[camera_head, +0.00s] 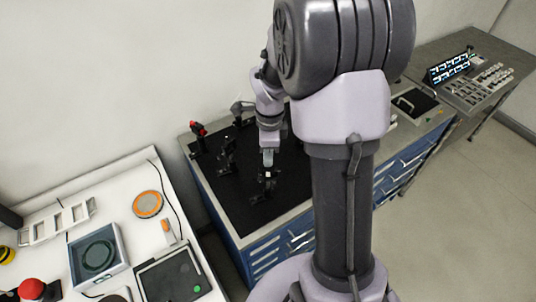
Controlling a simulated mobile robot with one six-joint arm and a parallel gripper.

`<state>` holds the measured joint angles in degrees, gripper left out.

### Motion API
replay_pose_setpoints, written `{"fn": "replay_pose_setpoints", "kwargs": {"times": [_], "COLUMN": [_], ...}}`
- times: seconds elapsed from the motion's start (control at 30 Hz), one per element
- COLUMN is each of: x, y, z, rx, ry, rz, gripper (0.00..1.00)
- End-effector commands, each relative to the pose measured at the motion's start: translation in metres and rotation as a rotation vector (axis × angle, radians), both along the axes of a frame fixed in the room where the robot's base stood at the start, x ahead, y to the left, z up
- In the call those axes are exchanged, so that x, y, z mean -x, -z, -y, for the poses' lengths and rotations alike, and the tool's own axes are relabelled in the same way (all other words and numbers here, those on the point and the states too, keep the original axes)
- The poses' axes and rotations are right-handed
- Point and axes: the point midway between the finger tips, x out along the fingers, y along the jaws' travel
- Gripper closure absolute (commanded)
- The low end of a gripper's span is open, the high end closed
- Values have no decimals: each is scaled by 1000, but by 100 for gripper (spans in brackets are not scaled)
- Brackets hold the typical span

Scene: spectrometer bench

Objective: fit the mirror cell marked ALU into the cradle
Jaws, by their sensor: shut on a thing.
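My gripper (268,163) points down over the front part of the black optical breadboard (232,198). It is shut on a small dark piece with a pale spot (268,175), which may be the mirror cell; no ALU marking can be read at this size. Right below it is a black mount (262,191), perhaps the cradle. I cannot tell whether the held piece touches or sits in this mount. My arm hides the right part of the breadboard.
Another black mount (228,154) and a red-topped post (199,130) stand left of my gripper. A white bench (125,194) at left holds a round-topped instrument (97,253), an orange-rimmed disc (148,204) and a red button (32,289). A lit panel (450,68) stands far right.

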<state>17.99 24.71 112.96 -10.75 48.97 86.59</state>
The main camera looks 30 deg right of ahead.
Motion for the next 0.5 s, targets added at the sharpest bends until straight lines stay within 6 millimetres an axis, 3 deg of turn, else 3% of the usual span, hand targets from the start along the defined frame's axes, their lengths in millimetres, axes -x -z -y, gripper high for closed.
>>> {"fn": "replay_pose_setpoints", "kwargs": {"times": [0.5], "x": [0], "y": [17], "z": [0], "rx": [0], "ry": [0], "rz": [0], "gripper": [100]}}
